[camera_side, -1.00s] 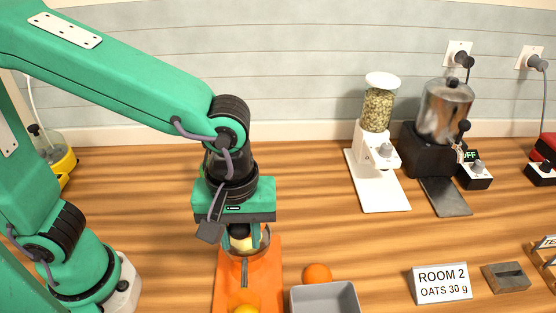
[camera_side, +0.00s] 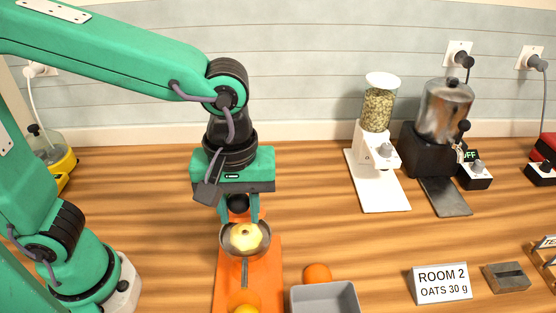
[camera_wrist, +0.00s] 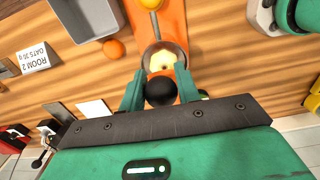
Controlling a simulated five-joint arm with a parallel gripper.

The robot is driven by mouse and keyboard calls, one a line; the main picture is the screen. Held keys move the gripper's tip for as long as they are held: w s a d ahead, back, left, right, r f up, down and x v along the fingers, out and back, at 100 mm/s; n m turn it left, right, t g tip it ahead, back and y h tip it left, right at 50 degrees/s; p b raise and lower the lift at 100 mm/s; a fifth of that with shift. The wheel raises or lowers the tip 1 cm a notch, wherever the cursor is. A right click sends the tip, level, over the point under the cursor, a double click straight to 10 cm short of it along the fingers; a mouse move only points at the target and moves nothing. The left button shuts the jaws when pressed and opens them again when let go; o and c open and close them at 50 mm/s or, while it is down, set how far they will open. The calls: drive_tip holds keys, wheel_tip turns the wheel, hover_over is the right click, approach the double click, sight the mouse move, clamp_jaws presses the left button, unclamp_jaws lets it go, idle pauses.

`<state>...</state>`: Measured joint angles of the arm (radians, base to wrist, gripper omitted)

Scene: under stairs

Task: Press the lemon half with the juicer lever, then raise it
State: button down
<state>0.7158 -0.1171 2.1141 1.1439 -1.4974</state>
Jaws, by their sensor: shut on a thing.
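The juicer has an orange base (camera_side: 264,285) with a metal cup (camera_side: 265,243) on it. The pale yellow lemon half (camera_side: 246,235) sits cut side up in the cup, uncovered. It also shows in the wrist view (camera_wrist: 161,62). My gripper (camera_side: 239,208) is above and behind the cup. Its fingers are shut on the black ball knob of the juicer lever (camera_side: 237,203). The knob also shows between the fingers in the wrist view (camera_wrist: 160,92). Most of the lever arm is hidden behind my gripper.
A yellow-orange fruit (camera_side: 244,302) shows at the front of the juicer base. An orange (camera_side: 317,274) and a grey bin (camera_side: 326,299) stand just right of it.

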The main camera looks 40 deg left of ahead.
drive_tip(key=shift+w+a+r, duration=0.4)
drive_tip(key=shift+a+r, duration=0.05)
drive_tip(key=shift+r, duration=0.15)
drive_tip(key=shift+w+a+r, duration=1)
drive_tip(key=shift+w+a, duration=0.2)
drive_tip(key=shift+a, duration=0.05)
drive_tip(key=shift+w, duration=0.1)
drive_tip(key=shift+w+a+r, duration=0.25)
drive_tip(key=shift+w+a, duration=0.4)
drive_tip(key=shift+a, duration=0.05)
drive_tip(key=shift+w+a+r, duration=0.25)
drive_tip(key=shift+w+a, duration=0.4)
drive_tip(key=shift+a, duration=0.05)
drive_tip(key=shift+w+a, duration=0.1)
